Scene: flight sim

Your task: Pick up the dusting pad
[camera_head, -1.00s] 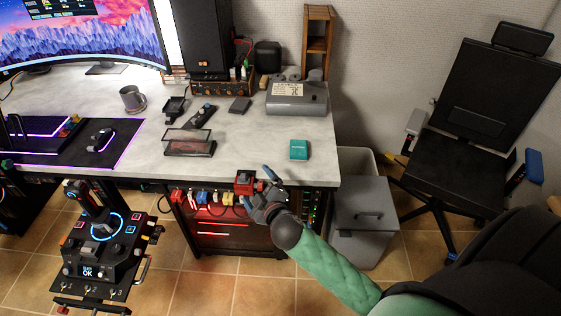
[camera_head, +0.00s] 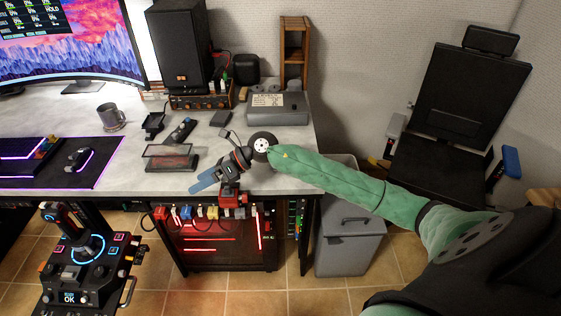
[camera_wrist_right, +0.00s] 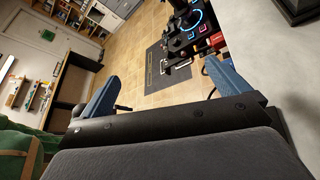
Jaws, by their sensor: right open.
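My right gripper (camera_head: 212,176) is over the desk's front edge, with its blue fingers pointing left. The right wrist view shows those fingers (camera_wrist_right: 160,74) spread wide with nothing between them. No thing in view can be named the dusting pad with certainty. A small flat dark grey block (camera_head: 221,118) lies on the desk, behind the gripper and apart from it. A small teal packet, seen earlier on the desk's right part, is now hidden behind my green right arm. My left gripper is out of view.
A clear display case (camera_head: 170,158) stands close left of the gripper. A grey device (camera_head: 277,109) and a black speaker (camera_head: 180,48) stand at the back of the grey desk (camera_head: 130,178). A grey bin (camera_head: 350,238) is at the desk's right side.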

